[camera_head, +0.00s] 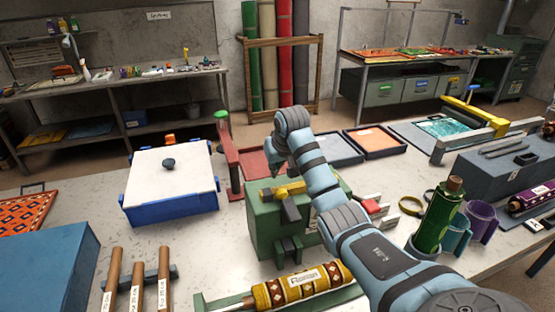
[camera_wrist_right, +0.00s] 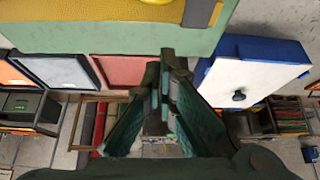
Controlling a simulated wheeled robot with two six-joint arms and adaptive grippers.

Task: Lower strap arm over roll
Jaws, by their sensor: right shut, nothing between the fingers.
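A brown roll with a yellow pattern and a white label (camera_head: 300,284) lies in a green cradle at the front. Behind it stands a green box-shaped machine (camera_head: 262,222) with a yellow lever (camera_head: 290,189). A red upright arm with a green knob (camera_head: 229,160) stands beside the machine. I cannot tell which part is the strap arm. My right arm reaches over the machine, and its gripper is mostly hidden in the head view. In the right wrist view the right gripper (camera_wrist_right: 163,68) is shut and empty, close to the green machine (camera_wrist_right: 110,38). My left gripper is out of view.
A white-lidded blue box (camera_head: 172,180) is left of the machine. Wooden-handled tools (camera_head: 136,280) and a blue block (camera_head: 45,265) are at front left. A green bottle-like roll (camera_head: 438,215) and cups stand at right. Bare table lies between the white-lidded box and cradle.

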